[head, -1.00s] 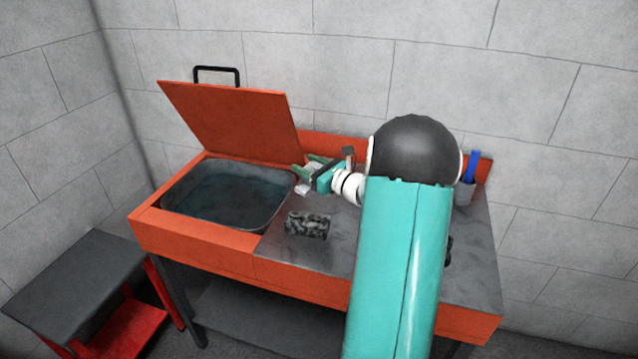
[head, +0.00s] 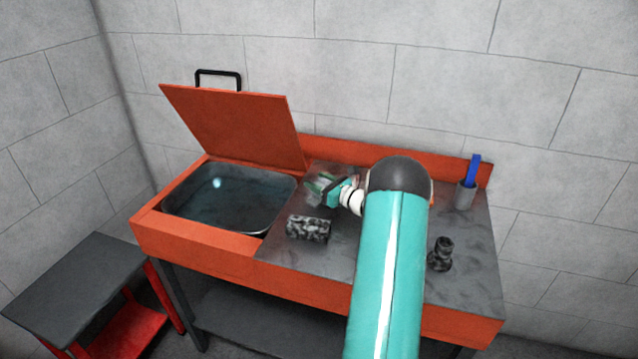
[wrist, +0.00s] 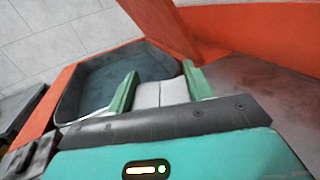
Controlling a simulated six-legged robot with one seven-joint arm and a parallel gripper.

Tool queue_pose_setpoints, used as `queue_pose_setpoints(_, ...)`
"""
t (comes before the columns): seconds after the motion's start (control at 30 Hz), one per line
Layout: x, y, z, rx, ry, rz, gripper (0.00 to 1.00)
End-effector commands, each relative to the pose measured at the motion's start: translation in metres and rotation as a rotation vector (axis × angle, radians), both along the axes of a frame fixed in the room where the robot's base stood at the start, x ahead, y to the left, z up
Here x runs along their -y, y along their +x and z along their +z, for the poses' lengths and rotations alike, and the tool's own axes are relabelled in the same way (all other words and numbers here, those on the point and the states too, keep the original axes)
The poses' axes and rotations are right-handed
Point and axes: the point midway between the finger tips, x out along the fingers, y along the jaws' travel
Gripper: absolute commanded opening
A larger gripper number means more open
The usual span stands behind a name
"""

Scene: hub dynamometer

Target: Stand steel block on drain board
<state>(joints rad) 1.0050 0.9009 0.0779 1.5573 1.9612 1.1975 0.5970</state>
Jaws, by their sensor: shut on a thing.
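My gripper (head: 318,188) is just right of the basin, over the grey worktop that appears to be the drain board (head: 345,265). In the wrist view its two green fingers (wrist: 160,92) are shut on a pale grey block (wrist: 160,95), which appears to be the steel block. The block's lower end is hidden behind the gripper body, and I cannot tell whether it touches the board. In the head view the block is small and partly covered by the fingers.
The basin (head: 178,198) holds dark liquid, with its orange lid (head: 240,125) raised. On the worktop are a speckled block (head: 308,229), a dark stepped piece (head: 440,254) and a grey cup (head: 465,195) with a blue item. A low dark-topped table (head: 70,285) stands left.

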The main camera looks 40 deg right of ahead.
Motion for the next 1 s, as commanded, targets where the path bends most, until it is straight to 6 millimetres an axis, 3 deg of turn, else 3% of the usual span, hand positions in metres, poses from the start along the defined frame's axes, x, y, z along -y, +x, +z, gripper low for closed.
queue_pose_setpoints(0.4, 0.000, 0.000, -0.005, 0.004, -0.003, 0.001, 0.07)
queue_pose_setpoints(0.43, 0.000, 0.000, -0.006, 0.002, -0.002, 0.000, 0.55)
queue_pose_setpoints(0.53, 0.000, 0.000, -0.006, 0.001, -0.002, 0.000, 0.73)
queue_pose_setpoints(0.87, 0.000, 0.000, -0.003, 0.001, -0.003, 0.001, 0.73)
queue_pose_setpoints(1.0, 0.002, -0.014, -0.002, 0.000, -0.003, -0.002, 0.73)
